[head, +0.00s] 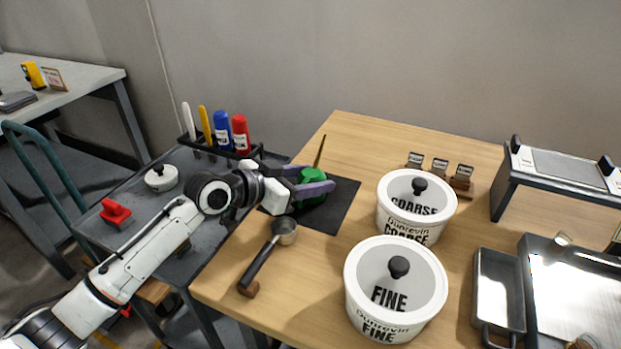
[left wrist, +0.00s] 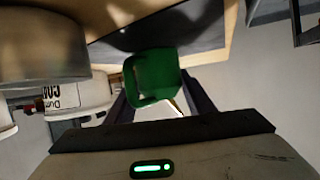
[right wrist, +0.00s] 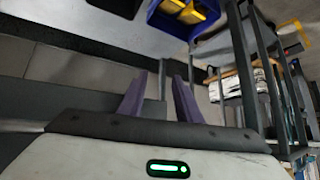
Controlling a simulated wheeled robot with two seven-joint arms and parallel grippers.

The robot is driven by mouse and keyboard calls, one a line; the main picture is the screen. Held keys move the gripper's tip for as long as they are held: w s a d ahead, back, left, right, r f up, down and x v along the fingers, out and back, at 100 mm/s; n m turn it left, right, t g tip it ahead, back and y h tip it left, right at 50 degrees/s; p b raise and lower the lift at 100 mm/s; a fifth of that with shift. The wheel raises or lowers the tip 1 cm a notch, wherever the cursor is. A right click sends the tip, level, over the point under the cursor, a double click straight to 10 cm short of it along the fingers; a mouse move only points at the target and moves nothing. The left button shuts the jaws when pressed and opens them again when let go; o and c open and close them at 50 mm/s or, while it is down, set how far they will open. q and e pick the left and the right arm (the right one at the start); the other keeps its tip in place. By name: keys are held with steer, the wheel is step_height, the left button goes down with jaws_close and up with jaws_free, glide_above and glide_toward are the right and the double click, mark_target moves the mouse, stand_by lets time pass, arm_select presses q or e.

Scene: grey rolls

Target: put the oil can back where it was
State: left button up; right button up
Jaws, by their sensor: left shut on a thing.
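The green oil can (head: 312,184), with a thin brass spout pointing up, is at the black mat (head: 341,205) on the wooden table. My left gripper (head: 312,188) is shut on the can from the left, with its purple fingers on both sides of the body. In the left wrist view the green can (left wrist: 153,76) sits between the two fingers, close to the dark mat. I cannot tell if the can's base touches the mat. My right gripper (right wrist: 160,98) shows only in the right wrist view, with its fingers apart and nothing between them.
White pots marked COARSE (head: 417,207) and FINE (head: 396,290) stand right of the mat. A black-handled metal scoop (head: 270,255) lies in front of it. A grey cart (head: 140,215) at left holds a rack of bottles (head: 223,133). The table is clear behind the mat.

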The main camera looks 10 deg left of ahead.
arm_select(q)
steer(key=o, duration=1)
steer(key=shift+f, duration=0.1)
steer(key=shift+r, duration=0.25)
steer(key=v, duration=1)
steer(key=shift+s+a+p, duration=0.2)
steer(key=shift+s+p, duration=0.05)
steer(key=shift+p, duration=0.1)
steer(key=shift+s+a+r, duration=0.3)
steer(key=shift+s+r, duration=0.05)
steer(key=shift+s, duration=0.2)
